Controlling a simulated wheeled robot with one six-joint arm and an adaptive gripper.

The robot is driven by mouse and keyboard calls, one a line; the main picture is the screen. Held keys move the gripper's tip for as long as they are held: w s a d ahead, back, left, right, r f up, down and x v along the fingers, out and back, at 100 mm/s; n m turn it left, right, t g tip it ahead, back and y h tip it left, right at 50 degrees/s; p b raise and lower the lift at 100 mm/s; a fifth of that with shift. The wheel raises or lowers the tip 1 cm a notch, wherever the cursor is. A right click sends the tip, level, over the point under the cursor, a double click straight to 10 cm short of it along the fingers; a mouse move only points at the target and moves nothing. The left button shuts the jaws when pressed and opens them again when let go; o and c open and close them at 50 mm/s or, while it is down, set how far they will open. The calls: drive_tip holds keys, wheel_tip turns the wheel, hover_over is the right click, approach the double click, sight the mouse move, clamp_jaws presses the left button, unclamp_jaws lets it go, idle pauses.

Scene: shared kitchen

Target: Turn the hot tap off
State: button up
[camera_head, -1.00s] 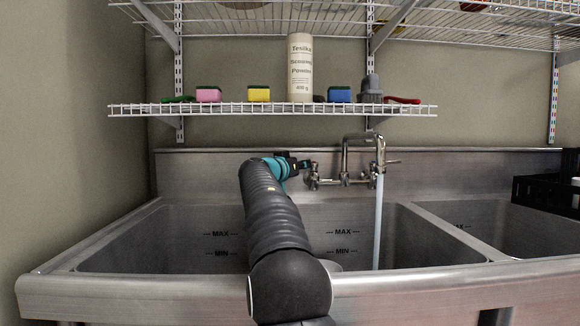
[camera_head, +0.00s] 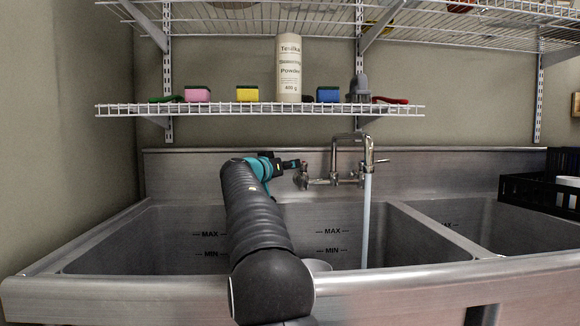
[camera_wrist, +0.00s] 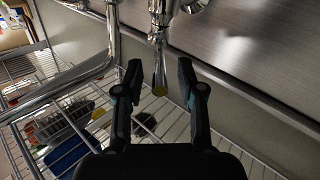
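The wall tap (camera_head: 340,180) stands over the sink with its tall bent spout, and a stream of water (camera_head: 366,225) runs from it. Its left valve (camera_head: 302,178) is beside my gripper (camera_head: 291,164); its right lever (camera_head: 382,161) sticks out to the right. No hot or cold marking is legible. In the wrist view, my gripper (camera_wrist: 159,78) is open. A metal lever (camera_wrist: 159,62) hangs from a valve (camera_wrist: 160,12) into the gap between the fingers, with visible space on both sides. Contact cannot be made out. The curved spout pipe (camera_wrist: 110,45) is to the left.
A wire shelf (camera_head: 260,109) above the tap holds sponges, a white powder bottle (camera_head: 289,70) and a grey item (camera_head: 359,88). The steel sink (camera_head: 150,235) is below. A black crate (camera_head: 540,190) stands at the right. The steel splashback (camera_wrist: 235,45) is close to my gripper.

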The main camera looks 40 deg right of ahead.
drive_tip(key=v, duration=1)
drive_tip(key=shift+s+a, duration=0.15)
drive_tip(key=shift+a, duration=0.05)
